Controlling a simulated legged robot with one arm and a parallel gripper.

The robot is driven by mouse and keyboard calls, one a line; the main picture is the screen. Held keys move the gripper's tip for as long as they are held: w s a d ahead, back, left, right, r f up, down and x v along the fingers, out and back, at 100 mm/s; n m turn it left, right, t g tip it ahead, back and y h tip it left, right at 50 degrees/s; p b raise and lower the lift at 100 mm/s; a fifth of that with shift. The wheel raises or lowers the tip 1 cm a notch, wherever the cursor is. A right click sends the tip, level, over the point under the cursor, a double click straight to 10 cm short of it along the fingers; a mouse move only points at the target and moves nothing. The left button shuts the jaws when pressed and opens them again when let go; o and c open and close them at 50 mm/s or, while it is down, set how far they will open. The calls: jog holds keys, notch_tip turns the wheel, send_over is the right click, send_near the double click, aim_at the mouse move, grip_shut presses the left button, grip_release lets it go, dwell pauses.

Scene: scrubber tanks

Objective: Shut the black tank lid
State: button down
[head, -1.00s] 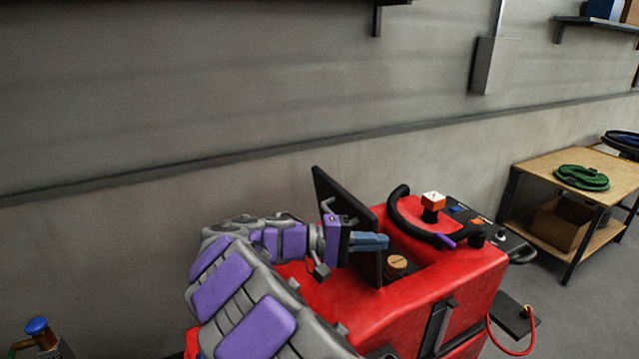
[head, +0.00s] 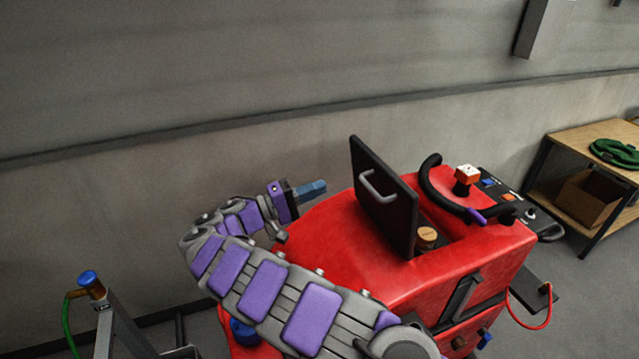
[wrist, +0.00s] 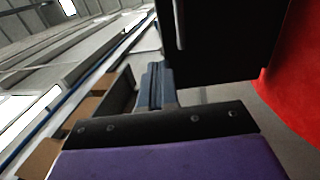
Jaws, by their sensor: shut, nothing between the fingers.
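The black tank lid (head: 393,214) stands open, nearly upright, on top of the red scrubber (head: 335,240). A grey handle (head: 380,188) is on the lid face toward my arm. My gripper (head: 318,187) is shut and empty, to the left of the lid and apart from it in the head view. In the wrist view the shut fingers (wrist: 155,88) point toward the lid's side, and the dark lid (wrist: 222,45) fills the upper right. The tank opening is mostly hidden behind the lid; a round tan cap (head: 427,236) shows beside it.
A black steering bar (head: 428,190) and a control panel with an orange-white knob (head: 466,174) stand right of the lid. A wooden table (head: 590,140) with a green hose is at far right. A blue-capped fitting (head: 88,280) stands at lower left. The wall is behind.

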send_near(378, 165)
jog(key=x, duration=0.5)
jog(key=shift+s+d+f, duration=0.15)
jog(key=shift+s+f, duration=0.1)
jog(key=shift+w+d+r, duration=0.15)
jog(key=shift+w+r, duration=0.1)
jog(key=shift+w, duration=0.15)
